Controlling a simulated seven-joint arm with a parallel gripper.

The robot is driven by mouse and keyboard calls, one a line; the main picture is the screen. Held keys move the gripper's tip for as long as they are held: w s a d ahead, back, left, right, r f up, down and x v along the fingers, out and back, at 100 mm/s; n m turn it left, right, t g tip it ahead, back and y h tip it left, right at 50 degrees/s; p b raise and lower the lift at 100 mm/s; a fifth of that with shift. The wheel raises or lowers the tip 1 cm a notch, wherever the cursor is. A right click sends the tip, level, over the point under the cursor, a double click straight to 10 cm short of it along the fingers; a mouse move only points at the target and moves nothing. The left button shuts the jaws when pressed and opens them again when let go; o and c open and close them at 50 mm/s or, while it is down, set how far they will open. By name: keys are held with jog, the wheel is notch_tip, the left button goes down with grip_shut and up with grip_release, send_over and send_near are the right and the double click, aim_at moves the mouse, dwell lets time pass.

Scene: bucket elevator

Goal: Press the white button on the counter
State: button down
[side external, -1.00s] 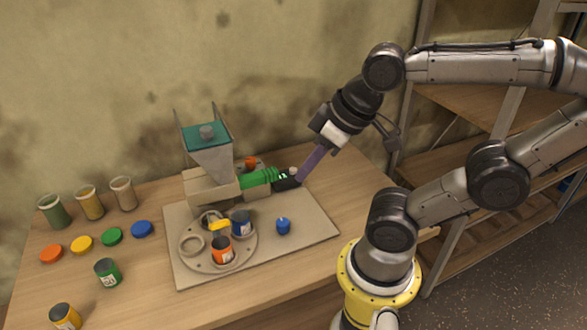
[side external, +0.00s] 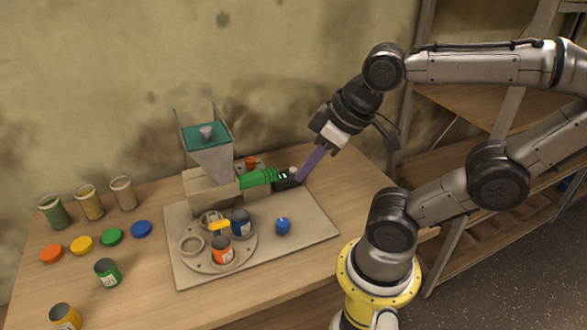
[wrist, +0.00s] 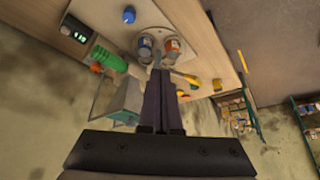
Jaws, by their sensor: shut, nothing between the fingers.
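The white button (side external: 293,170) is a small pale knob beside the black display box (side external: 288,179) on the counter. The display box also shows with lit digits in the wrist view (wrist: 76,29), near the upper left. My gripper (side external: 298,181) has long purple fingers that are shut and empty. In the side view their tips point down and left, close to the display box and the button; I cannot tell whether they touch anything. In the wrist view the shut fingers (wrist: 161,74) run up the middle of the picture.
The machine has a hopper (side external: 211,160), a green cylinder (side external: 259,177) and a round plate (side external: 240,262) carrying cans. A blue knob (side external: 283,226) stands on the base board. Jars, coloured lids and cans are at the left. The counter's right part (side external: 345,180) is clear.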

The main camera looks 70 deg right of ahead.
dwell(0.7)
jog(key=w+d+r+m+t+h, duration=0.1)
jog(key=w+d+r+m+t, duration=0.15)
jog(key=w, duration=0.35)
jog(key=w+d+r+m+t+h, duration=0.1)
jog(key=w+r+m+t, duration=0.1)
jog(key=w+m, duration=0.25)
jog(key=w+d+f+m+h, duration=0.2)
jog(key=w+d+m, duration=0.2)
jog(key=w+d, duration=0.35)
jog(key=s+d+f+m+g+h, duration=0.1)
jog(key=s+d+f+m, duration=0.1)
jog(key=d+f, duration=0.5)
jog(key=s+d+f+m+g, duration=0.2)
jog(key=s+d+f+m, duration=0.1)
jog(key=d+f, duration=0.4)
jog(key=d, duration=0.3)
jog(key=shift+d+f+m+h, duration=0.3)
jog(key=shift+d+m+h, duration=0.1)
